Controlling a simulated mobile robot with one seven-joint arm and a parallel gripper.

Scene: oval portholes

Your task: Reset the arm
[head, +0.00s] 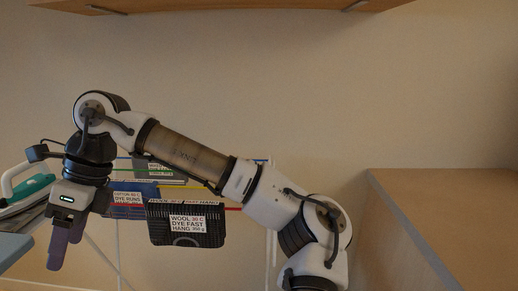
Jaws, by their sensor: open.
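My arm reaches from the lower right up and across to the left, with its wrist bent down. My gripper (62,252) hangs at the left, its dark purple fingers pointing down. It is open, and nothing shows between the fingers. The wrist partly covers the things behind it.
A black basket (187,231) labelled wool and a blue basket (139,197) stand behind my arm at a white drying rack (271,240). A grey bin (160,168) sits behind. An iron (28,187) and a blue surface (12,248) are left, a wooden counter (440,200) right, a wooden cabinet (220,6) above.

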